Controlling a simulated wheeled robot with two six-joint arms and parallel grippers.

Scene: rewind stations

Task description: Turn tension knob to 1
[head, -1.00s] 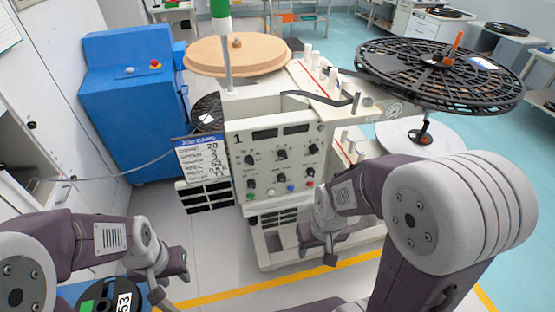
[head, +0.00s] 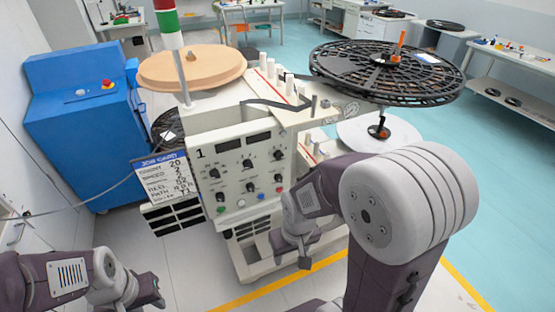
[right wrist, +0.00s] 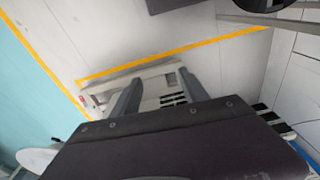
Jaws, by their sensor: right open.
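The rewind station's control panel (head: 240,170) is upright on the cream machine, marked with a large 1 at its upper left. It carries several black knobs, including a large middle knob (head: 247,163); the labels are too small to tell which sets tension. My right gripper (head: 304,262) hangs low in front of the cabinet, below and right of the panel, apart from the knobs. In the right wrist view its two fingers (right wrist: 158,92) are spread with nothing between them. My left gripper (head: 152,292) is at the lower left, fingertips unclear, far from the panel.
A job card (head: 167,181) hangs left of the panel. A blue cabinet (head: 80,125) stands further left. A tan disc (head: 192,67) and a black reel (head: 390,70) top the machine. A yellow floor line (head: 270,290) runs in front; the floor at right is clear.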

